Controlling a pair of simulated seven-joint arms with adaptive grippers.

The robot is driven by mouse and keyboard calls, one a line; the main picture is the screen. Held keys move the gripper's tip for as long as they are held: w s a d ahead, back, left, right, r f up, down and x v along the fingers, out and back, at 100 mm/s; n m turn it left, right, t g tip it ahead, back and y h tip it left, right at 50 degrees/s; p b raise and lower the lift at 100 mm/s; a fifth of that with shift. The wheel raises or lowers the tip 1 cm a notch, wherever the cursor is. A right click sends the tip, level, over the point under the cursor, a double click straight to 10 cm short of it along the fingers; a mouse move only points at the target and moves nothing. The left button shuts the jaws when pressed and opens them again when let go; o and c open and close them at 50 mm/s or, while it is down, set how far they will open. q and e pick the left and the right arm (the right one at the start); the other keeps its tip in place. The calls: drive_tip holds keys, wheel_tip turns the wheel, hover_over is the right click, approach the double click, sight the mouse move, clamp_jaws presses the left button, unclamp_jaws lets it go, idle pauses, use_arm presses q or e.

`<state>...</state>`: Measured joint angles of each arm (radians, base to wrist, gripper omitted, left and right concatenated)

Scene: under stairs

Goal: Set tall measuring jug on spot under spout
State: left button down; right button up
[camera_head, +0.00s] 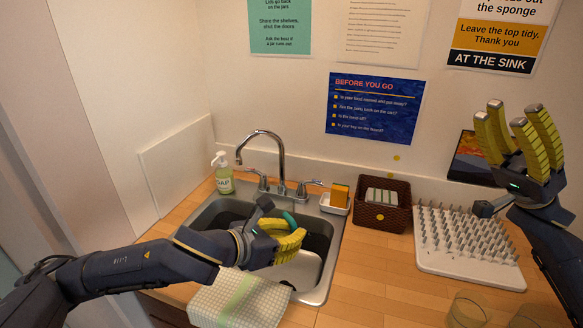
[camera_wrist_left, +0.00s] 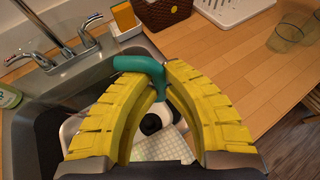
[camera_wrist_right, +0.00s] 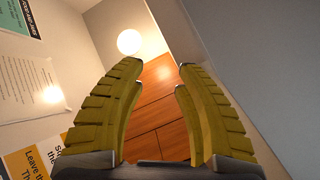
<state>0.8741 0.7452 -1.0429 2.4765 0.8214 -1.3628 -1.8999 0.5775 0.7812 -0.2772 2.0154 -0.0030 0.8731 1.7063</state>
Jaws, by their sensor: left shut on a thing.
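My left gripper (camera_head: 292,238) is over the sink, shut on a teal handle (camera_head: 289,218), which I take to be part of the measuring jug. In the left wrist view the teal handle (camera_wrist_left: 140,64) rises between the yellow fingers (camera_wrist_left: 160,75). A white and black part shows below it; the fingers hide most of the body, so I cannot tell whether it is upright or touching the sink. The curved tap spout (camera_head: 262,136) stands behind the gripper. The spot under it is not clearly visible. My right gripper (camera_head: 515,140) is open, empty and raised at the right.
The sink (camera_head: 325,285) holds a white piece (camera_head: 303,268). A checkered cloth (camera_head: 240,303) lies over its front edge. Around it stand a soap bottle (camera_head: 224,176), a sponge dish (camera_head: 335,203), a brown basket (camera_head: 382,217), a pegged drying rack (camera_head: 470,272) and glasses (camera_head: 467,310).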

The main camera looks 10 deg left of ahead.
drive_tip(key=w+a+r+n+g+h, duration=0.2)
drive_tip(key=a+r+n+g+h, duration=0.25)
drive_tip(key=a, duration=1.05)
drive_tip(key=s+a+f+n+g+h, duration=0.2)
drive_tip(key=a+f+n+h, duration=0.15)
drive_tip(key=a+n, duration=0.35)
drive_tip(key=s+a+f+n+g+h, duration=0.25)
drive_tip(key=a+n+h, duration=0.2)
drive_tip(key=a, duration=0.45)
drive_tip(key=n+t+h, duration=0.7)
drive_tip(key=h, duration=0.5)
hover_over(290, 209)
drive_tip(key=s+a, duration=0.1)
drive_tip(key=a, duration=0.2)
wheel_tip(290, 209, down, 16)
drive_tip(key=w+d+n+t+h, duration=0.1)
drive_tip(key=w+d+t+h, duration=0.2)
drive_tip(key=w, duration=0.2)
drive_tip(key=shift+h, duration=0.25)
drive_tip(key=f, duration=1.2)
drive_tip(key=shift+w+a+f, duration=0.1)
drive_tip(key=shift+a+f, duration=0.1)
drive_tip(key=shift+a, duration=0.05)
